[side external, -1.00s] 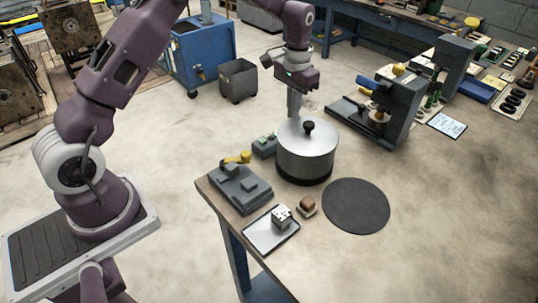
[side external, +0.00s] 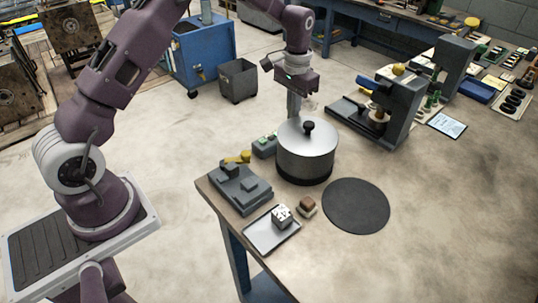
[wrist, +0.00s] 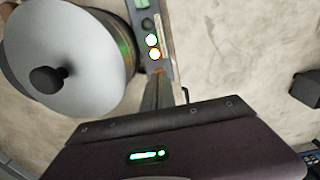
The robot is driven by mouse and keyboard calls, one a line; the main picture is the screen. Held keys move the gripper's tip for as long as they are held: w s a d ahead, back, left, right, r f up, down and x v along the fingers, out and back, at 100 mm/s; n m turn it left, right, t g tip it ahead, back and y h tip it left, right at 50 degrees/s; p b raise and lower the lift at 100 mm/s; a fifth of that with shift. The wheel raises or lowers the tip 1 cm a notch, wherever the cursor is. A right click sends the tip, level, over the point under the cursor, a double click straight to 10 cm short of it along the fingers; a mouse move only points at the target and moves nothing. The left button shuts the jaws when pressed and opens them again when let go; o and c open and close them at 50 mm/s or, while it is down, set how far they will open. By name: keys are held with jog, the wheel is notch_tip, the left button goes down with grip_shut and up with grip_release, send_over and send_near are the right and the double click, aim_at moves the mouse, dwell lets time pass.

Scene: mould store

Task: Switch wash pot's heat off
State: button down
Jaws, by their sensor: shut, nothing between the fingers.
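The wash pot (side external: 306,152) is a lidded metal pot with a black knob, standing on a dark base on the bench. It also shows at the upper left of the wrist view (wrist: 100,75). My gripper (side external: 293,114) is shut and empty, pointing down behind the pot. In the wrist view its fingertips (wrist: 158,76) are close to the orange-lit end of the panel; I cannot tell whether they touch.
A small box with green buttons (side external: 264,146) stands left of the pot. A grey fixture with a yellow part (side external: 240,188), a tray (side external: 265,238) holding a speckled block, and a small brown-topped piece (side external: 307,206) are nearer. A round dark mat (side external: 356,205) lies right.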

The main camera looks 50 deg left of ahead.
jog(key=shift+f, duration=0.5)
notch_tip(320, 180, up, 10)
dwell(1.0)
